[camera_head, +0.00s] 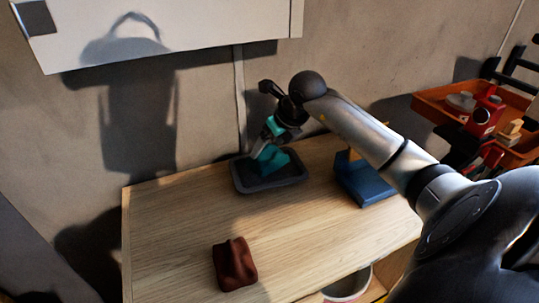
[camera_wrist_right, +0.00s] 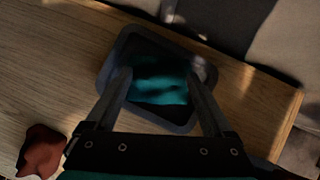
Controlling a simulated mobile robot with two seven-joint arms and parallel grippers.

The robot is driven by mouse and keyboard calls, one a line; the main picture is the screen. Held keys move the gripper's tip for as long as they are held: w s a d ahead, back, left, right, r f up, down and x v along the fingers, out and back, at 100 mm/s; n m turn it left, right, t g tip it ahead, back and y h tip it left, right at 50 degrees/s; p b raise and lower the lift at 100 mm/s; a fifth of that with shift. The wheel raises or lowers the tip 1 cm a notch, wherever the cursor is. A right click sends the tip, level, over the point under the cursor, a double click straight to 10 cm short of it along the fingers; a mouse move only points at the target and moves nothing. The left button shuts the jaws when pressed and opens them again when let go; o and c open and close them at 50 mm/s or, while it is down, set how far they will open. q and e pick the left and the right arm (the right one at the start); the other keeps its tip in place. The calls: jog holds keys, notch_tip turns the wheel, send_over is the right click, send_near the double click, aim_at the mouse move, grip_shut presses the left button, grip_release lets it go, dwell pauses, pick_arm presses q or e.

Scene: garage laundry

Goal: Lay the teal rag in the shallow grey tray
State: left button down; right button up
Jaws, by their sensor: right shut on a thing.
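The teal rag (camera_head: 272,161) hangs from my right gripper (camera_head: 262,146), which is shut on it, over the shallow grey tray (camera_head: 271,184) at the back of the wooden table. In the right wrist view the rag (camera_wrist_right: 160,88) shows between the two fingers, with the dark tray (camera_wrist_right: 117,58) around it. The rag's lower part appears inside the tray's outline; I cannot tell whether it touches the tray floor. My left gripper is not in view.
A dark red cloth (camera_head: 234,264) lies at the table's front left. A blue box-like object (camera_head: 363,184) stands right of the tray, partly behind my right arm. An orange bin (camera_head: 440,104) with several items is at the right. The table (camera_head: 170,220) is bare at left.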

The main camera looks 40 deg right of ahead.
aim_at(269, 155)
notch_tip(269, 155, down, 3)
jog(key=shift+f+b, duration=0.2)
jog(key=shift+b, duration=0.25)
jog(key=shift+r, duration=0.1)
jog(key=o, duration=1.1)
jog(key=shift+c, duration=0.2)
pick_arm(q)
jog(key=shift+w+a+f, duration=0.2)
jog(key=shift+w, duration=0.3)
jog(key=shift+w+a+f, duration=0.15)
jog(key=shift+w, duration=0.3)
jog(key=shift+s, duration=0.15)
